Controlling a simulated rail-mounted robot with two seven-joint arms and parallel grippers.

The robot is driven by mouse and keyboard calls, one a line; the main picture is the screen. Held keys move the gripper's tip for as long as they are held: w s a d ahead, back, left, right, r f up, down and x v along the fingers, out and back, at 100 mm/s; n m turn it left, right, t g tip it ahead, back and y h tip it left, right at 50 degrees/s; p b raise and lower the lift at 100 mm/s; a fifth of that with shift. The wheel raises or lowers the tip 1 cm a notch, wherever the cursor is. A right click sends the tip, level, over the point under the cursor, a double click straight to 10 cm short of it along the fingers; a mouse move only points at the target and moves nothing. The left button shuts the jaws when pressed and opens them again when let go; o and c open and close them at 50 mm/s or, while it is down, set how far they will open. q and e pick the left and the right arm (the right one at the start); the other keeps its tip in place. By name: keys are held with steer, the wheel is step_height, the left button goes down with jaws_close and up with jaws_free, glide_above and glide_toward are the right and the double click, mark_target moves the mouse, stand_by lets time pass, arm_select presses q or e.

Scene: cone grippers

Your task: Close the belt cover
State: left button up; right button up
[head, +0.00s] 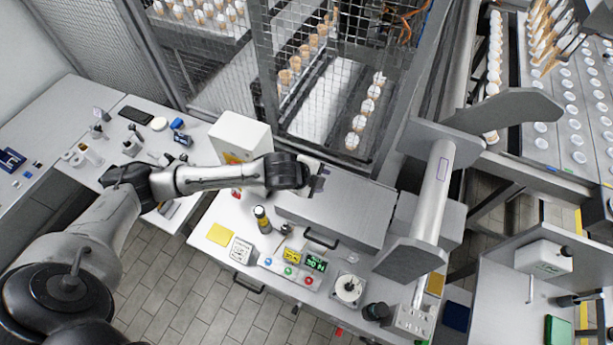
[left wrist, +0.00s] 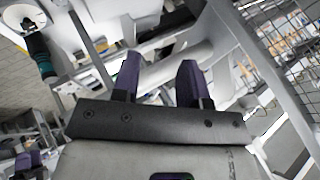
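My left gripper (head: 318,180) reaches in from the left over the work counter. In the left wrist view its two dark purple fingers (left wrist: 158,80) stand apart, with nothing visibly held between them. A long grey metal cover (head: 345,218) lies just below and right of the gripper, with a dark handle (head: 321,239) at its front edge. I cannot tell whether this is the belt cover or whether the fingers touch it. A pale roller between dark grey side plates (head: 433,190) stands to the right. My right gripper is not in view.
A wire mesh cage (head: 325,75) with rows of cones stands behind. A control panel (head: 292,272) with buttons, a yellow-black bottle (head: 262,219) and a dark cylinder (head: 376,311) sit along the counter front. A white box (head: 240,138) is beside my left forearm.

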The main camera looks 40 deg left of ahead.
arm_select(q)
steer(key=v, duration=0.6)
steer(key=shift+s+r+b, duration=0.25)
steer(key=shift+s+b, duration=0.05)
steer(key=shift+b, duration=0.05)
steer(key=shift+a, duration=0.1)
